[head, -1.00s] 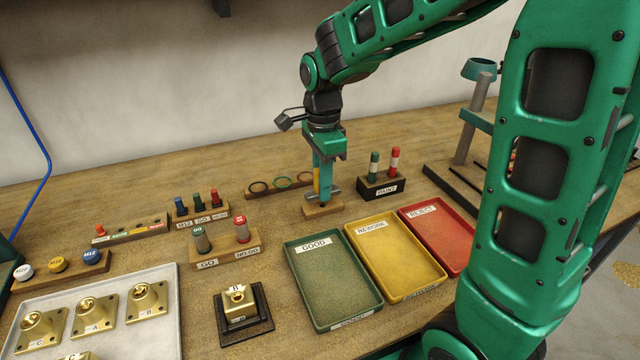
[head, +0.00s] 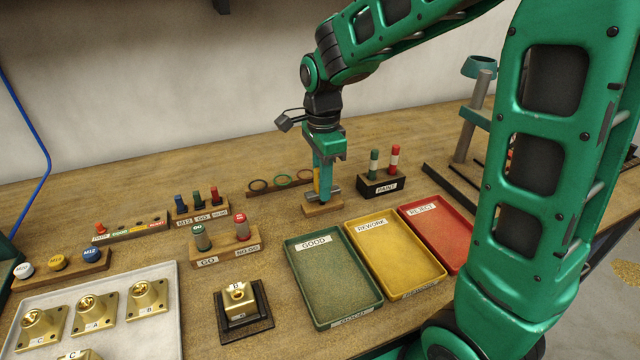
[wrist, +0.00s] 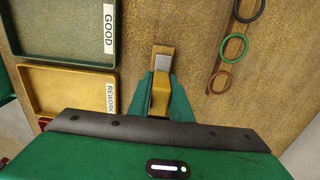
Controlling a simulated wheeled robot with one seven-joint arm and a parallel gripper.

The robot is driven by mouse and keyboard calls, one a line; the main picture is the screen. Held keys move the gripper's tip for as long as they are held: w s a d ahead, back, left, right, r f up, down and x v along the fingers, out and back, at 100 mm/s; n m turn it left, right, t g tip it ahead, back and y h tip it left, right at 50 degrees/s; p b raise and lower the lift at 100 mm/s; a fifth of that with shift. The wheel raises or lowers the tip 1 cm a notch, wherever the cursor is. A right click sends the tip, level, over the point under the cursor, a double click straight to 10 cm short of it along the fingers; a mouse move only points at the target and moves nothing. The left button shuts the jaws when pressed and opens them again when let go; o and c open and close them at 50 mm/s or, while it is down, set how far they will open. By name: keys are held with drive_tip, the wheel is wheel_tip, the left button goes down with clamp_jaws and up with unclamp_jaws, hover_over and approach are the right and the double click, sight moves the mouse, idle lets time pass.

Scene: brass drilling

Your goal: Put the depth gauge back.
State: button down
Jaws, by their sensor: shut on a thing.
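My gripper (head: 322,190) points straight down over a small wooden block (head: 318,210) behind the green and yellow trays. It is shut on the depth gauge (head: 333,193), of which a grey metal part shows beside the fingers, just above or at the block. In the wrist view the gauge (wrist: 160,65) shows a grey end between the green fingers, over the wooden block (wrist: 162,50). The fingers hide most of the gauge, and I cannot tell whether it is fully seated.
The GOOD (head: 335,285), REWORK (head: 400,262) and REJECT (head: 440,235) trays lie in front. A rack of rings (head: 260,188) stands behind left. The paint marker block (head: 382,187) is close on the right. A brass part sits in a black fixture (head: 262,322).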

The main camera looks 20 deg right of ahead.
drive_tip(key=shift+f, duration=1.15)
idle(2.0)
idle(0.4)
drive_tip(key=c, duration=1.1)
unclamp_jaws()
drive_tip(key=shift+r, duration=3.5)
